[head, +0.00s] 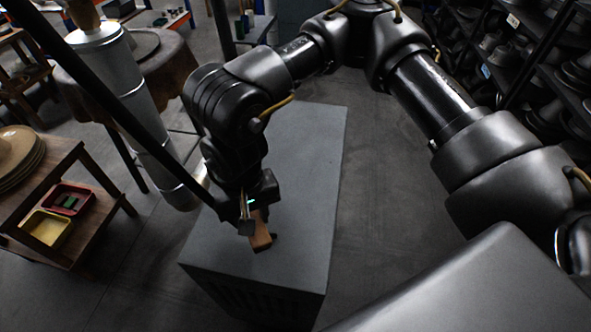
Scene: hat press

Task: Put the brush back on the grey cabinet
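The grey cabinet (310,190) stands in the middle of the head view, with a flat, bare top. The brush (261,238), with an orange-brown wooden body, is at the cabinet's near left part. My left gripper (259,226) points down over the cabinet top and its fingers are on both sides of the brush, seemingly shut on it. The upper part of the brush is hidden by the gripper. I cannot tell whether the brush touches the cabinet top. My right arm reaches down the right side, and its gripper is out of view.
A wooden table (100,206) at left holds a red tray (86,190), a yellow tray (62,240) and stacked tan plates or hats (18,152). A grey metal column (115,72) and dark pole stand left of the cabinet. Shelves of dark hats (500,45) line the right.

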